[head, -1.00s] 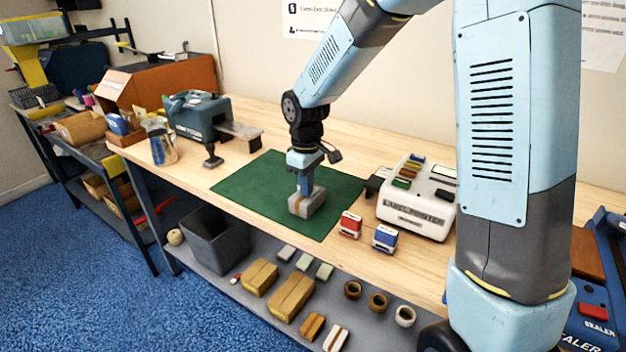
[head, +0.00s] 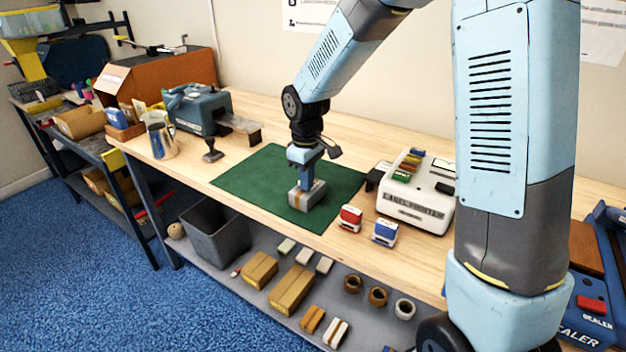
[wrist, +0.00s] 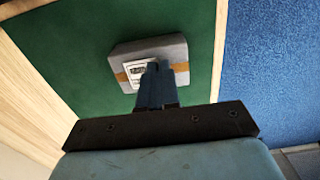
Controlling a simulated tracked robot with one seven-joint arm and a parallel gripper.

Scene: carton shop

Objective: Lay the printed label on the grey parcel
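The grey parcel (head: 316,196), with a brown tape band, sits on the green mat (head: 245,178) on the bench. It also shows in the wrist view (wrist: 176,50). My gripper (head: 303,184) points straight down over the parcel's top. In the wrist view, my gripper's fingers (wrist: 155,72) are close together, with the white printed label (wrist: 134,71) at their tips. The label lies flat over the parcel's top, across the tape band, partly hidden by the fingers. I cannot tell whether it touches the parcel.
The label printer (head: 418,197) stands right of the mat, with a red stamp (head: 350,219) and a blue stamp (head: 385,232) before it. A blue-grey machine (head: 200,108) stands at the left. The mat around the parcel is clear.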

